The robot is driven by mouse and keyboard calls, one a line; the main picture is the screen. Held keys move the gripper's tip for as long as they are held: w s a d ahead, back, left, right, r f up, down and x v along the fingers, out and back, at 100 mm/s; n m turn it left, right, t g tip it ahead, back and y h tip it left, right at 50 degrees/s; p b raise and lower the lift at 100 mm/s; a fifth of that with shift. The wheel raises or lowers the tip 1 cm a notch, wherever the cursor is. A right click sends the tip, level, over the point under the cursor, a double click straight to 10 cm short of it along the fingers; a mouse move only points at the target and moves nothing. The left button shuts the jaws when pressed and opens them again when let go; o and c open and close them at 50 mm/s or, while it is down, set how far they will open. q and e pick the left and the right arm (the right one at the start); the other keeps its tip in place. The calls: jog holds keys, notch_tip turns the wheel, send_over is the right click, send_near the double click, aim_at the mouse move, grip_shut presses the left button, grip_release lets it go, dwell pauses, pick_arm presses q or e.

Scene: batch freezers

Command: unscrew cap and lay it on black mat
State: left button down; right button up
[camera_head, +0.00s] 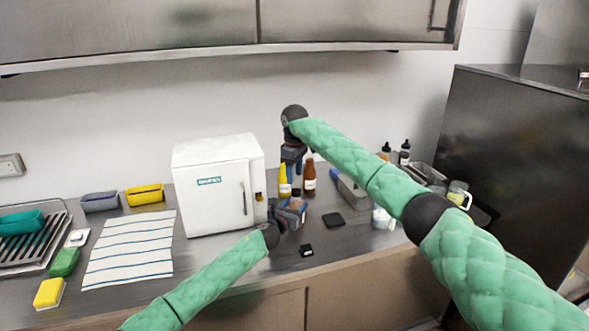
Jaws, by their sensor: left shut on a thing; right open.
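My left gripper (287,213) is low over the counter in front of the white box. It is shut on a small brownish container (297,203), largely hidden by the fingers. A dark top, seemingly its cap (296,192), shows at its upper end. My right gripper (293,167) is open, pointing down above the container, with a gap between its fingers and the dark top. A square black mat (333,219) lies flat on the counter to the right of the container, with nothing on it.
A white box-shaped appliance (212,185) stands close on the left. A yellow bottle (284,181) and a brown bottle (309,178) stand behind the held container. A small black item (306,250) lies in front. A striped cloth (130,248) lies at left.

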aim_at(293, 193)
pick_arm(q)
jog(key=shift+f, duration=0.3)
pick_arm(e)
jog(key=shift+f, duration=3.1)
pick_arm(q)
jog(key=shift+a, duration=0.1)
pick_arm(e)
jog(key=shift+a, duration=0.1)
jog(key=c, duration=1)
pick_arm(q)
jog(key=shift+r, duration=0.1)
pick_arm(e)
jog(key=shift+o, duration=0.2)
jog(key=shift+s+a, duration=0.1)
jog(key=shift+s, duration=0.05)
jog(key=shift+c, duration=0.2)
